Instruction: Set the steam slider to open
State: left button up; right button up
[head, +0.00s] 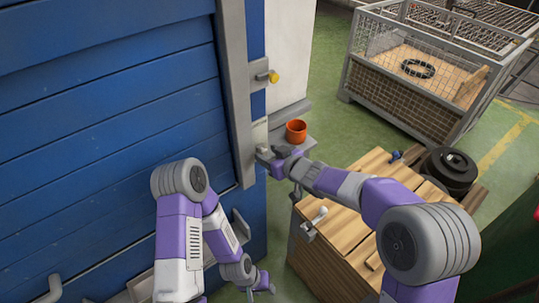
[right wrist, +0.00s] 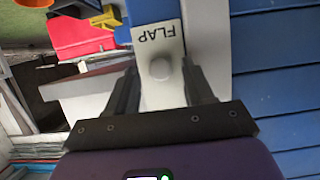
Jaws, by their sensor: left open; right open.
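I can read no steam label in either view. A white plate marked FLAP (right wrist: 158,38) shows in the right wrist view, on a grey post (head: 236,90) by the blue panel. A round grey knob (right wrist: 161,69) sits at the edge of this plate. My right gripper (right wrist: 160,80) is open, with its fingers on either side of the knob and gaps between. In the head view the right gripper (head: 268,160) is at the lower part of the post. My left gripper (head: 264,285) is open and low, away from the post.
A yellow knob (head: 274,77) on a grey bracket sits higher on the post. An orange cup (head: 296,130) stands on a small grey shelf beside my right gripper. A wooden crate (head: 345,225) lies under my right arm. A mesh cage (head: 410,85) stands at the back right.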

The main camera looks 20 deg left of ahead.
aim_at(259, 139)
jog(key=shift+c, duration=0.5)
grip_shut()
notch_tip(259, 139, up, 5)
jog(key=p, duration=0.4)
jog(key=shift+f, duration=0.1)
jog(key=shift+o, duration=0.5)
grip_release()
jog(key=shift+s, duration=0.1)
